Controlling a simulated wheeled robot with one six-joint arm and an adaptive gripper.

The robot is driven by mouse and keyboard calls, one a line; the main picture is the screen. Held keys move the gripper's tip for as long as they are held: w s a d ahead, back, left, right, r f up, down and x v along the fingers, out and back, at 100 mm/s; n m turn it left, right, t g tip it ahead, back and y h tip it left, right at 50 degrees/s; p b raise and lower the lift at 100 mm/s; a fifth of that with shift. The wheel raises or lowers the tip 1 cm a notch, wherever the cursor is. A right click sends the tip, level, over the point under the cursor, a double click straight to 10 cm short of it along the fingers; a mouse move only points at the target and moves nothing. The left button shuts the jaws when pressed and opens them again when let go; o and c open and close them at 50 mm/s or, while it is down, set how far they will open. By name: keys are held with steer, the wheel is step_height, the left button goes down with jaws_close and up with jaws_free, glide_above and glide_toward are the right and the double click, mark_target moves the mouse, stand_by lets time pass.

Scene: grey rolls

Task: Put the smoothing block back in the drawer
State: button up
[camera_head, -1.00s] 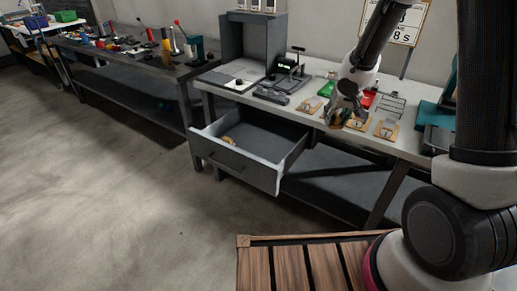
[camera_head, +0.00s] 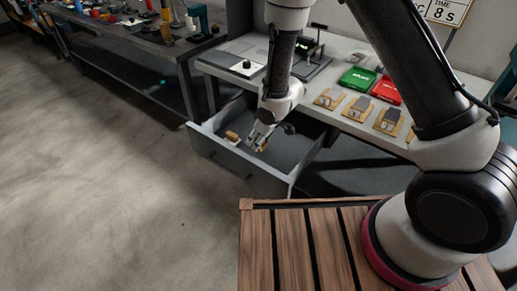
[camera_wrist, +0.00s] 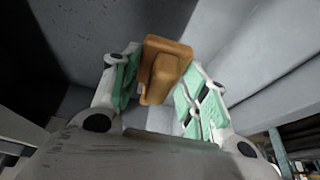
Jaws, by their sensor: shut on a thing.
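The open drawer (camera_head: 228,160) of the grey bench sticks out below the tabletop, in the middle of the head view. My gripper (camera_head: 257,143) points down into the drawer opening. It is shut on a brown, wood-coloured smoothing block (camera_wrist: 165,70), which shows between the green-padded fingers in the wrist view. In the head view the held block is small and partly hidden by the fingers. I cannot tell whether it touches the drawer floor.
The bench top (camera_head: 325,85) above the drawer holds a green box (camera_head: 357,78), a red box (camera_head: 386,90) and several wooden-based pieces. The right part of the drawer (camera_head: 295,150) looks empty. Another bench (camera_head: 125,45) with tools stands at the left.

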mark_target(259, 156)
steer(key=shift+f, duration=2.75)
steer(key=o, duration=1)
steer(key=shift+f, duration=0.15)
steer(key=v, duration=1.2)
